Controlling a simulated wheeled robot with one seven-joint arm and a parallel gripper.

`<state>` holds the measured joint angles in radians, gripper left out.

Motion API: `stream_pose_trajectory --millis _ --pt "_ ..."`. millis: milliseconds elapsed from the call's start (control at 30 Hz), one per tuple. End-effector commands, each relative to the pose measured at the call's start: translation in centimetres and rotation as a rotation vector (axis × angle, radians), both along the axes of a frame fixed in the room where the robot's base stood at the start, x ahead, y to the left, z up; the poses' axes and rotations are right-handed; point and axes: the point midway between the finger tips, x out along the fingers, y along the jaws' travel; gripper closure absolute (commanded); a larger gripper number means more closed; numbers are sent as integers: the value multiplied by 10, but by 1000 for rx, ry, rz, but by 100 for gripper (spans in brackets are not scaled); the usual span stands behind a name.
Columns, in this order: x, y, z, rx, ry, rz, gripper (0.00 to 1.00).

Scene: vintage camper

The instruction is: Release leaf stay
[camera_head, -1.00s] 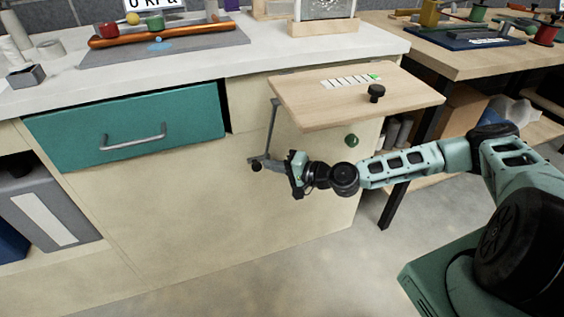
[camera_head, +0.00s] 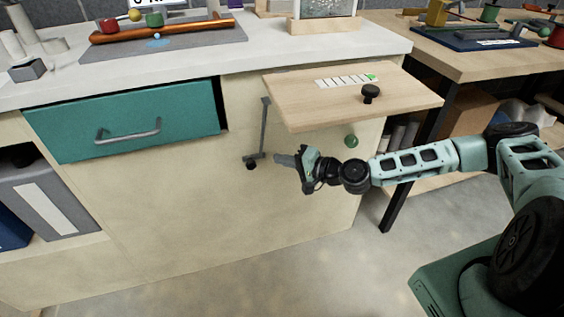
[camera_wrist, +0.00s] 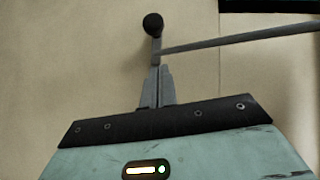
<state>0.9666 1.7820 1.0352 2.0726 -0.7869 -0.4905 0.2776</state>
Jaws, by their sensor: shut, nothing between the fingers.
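The wooden leaf (camera_head: 330,105) stands out level from the cabinet, with a black knob on top. The grey metal stay (camera_head: 264,128) runs down from its left edge to a short foot piece ending in a black knob (camera_head: 251,166). In the wrist view, the stay (camera_wrist: 240,40) runs off to the right and its black knob (camera_wrist: 153,23) is above my fingertips. My gripper (camera_head: 278,159) is shut and empty, its fingers pointing left at the foot piece with a small gap in the head view. In the wrist view, my fingertips (camera_wrist: 158,72) overlap the foot piece; contact cannot be told.
A teal drawer (camera_head: 125,120) with a grey handle sits left of the stay. A green round knob (camera_head: 351,141) is under the leaf. A workbench (camera_head: 470,55) with a dark leg stands at right. Floor in front of the cabinet is clear.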

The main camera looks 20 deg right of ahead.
Motion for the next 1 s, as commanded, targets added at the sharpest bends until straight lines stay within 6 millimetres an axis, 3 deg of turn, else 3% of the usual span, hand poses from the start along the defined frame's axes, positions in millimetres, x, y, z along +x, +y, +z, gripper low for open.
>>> stream_pose_trajectory --millis 500,1000 --pt "-53 -54 12 1 0 -4 100" --pt "-64 -64 15 0 0 -1 100"
